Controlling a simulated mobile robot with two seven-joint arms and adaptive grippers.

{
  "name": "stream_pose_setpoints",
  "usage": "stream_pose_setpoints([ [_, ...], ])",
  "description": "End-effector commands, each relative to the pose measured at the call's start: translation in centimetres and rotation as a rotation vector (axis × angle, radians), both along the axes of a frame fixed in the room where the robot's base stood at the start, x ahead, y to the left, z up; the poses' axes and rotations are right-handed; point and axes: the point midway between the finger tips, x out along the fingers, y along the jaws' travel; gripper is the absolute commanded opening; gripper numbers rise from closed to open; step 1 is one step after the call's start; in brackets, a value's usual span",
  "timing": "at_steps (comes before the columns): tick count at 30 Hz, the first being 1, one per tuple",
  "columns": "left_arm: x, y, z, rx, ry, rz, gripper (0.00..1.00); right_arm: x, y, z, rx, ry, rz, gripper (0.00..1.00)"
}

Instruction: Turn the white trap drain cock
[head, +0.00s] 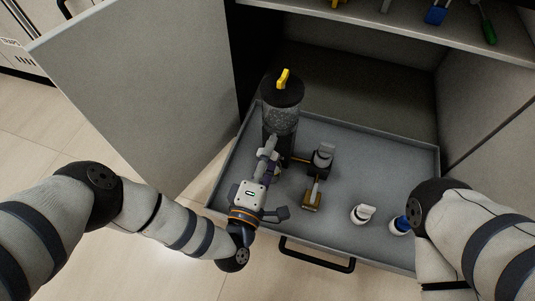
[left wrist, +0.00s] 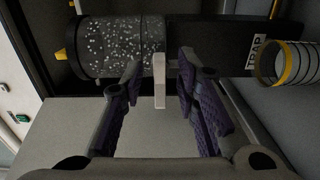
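The trap (head: 281,113) is a dark upright cylinder with a speckled clear section and a black lid with a yellow handle. It also shows sideways in the left wrist view (left wrist: 120,47), next to a TRAP label. A thin white bar-shaped cock (left wrist: 160,82) sticks out from it there, between the fingers of my left gripper. In the head view the cock is hidden by this gripper. My left gripper (head: 271,152) is open at the trap's front side, with visible gaps between each finger and the cock. My right gripper is out of view.
The trap stands in a grey pull-out tray (head: 340,247) with a black handle (head: 317,254). A grey-and-brass valve fitting (head: 322,160), a white knob (head: 361,214) and a blue-and-white knob (head: 400,225) are to its right. An open cabinet door (head: 140,85) stands at left. Tools lie on the shelf above.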

Motion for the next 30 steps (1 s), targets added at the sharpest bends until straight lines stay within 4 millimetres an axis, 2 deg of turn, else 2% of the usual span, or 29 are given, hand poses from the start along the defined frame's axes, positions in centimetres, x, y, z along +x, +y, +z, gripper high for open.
stream_pose_setpoints([
  [2, -0.6, 0.2, -0.1, 0.0, 0.002, -0.001, 0.28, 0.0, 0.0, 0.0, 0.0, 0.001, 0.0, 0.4],
  [9, -5.4, 1.7, -0.1, -0.001, 0.004, -0.001, 0.28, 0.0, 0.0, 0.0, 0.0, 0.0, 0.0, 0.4],
  [12, -6.6, 2.1, -0.1, 0.001, 0.002, -0.001, 0.28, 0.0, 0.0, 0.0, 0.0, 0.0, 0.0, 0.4],
  [16, -7.2, 2.3, 0.0, 0.0, 0.0, 0.0, 0.28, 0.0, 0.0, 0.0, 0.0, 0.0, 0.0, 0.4],
  [27, -7.1, 2.3, 0.2, 0.001, -0.001, 0.0, 0.28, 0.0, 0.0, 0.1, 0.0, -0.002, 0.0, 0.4],
  [29, -7.0, 2.3, 1.9, 0.0, -0.015, 0.001, 0.28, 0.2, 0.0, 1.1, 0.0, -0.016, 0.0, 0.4],
  [30, -6.7, 2.3, 4.2, 0.0, -0.033, 0.001, 0.28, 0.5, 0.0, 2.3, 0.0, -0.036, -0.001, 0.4],
])
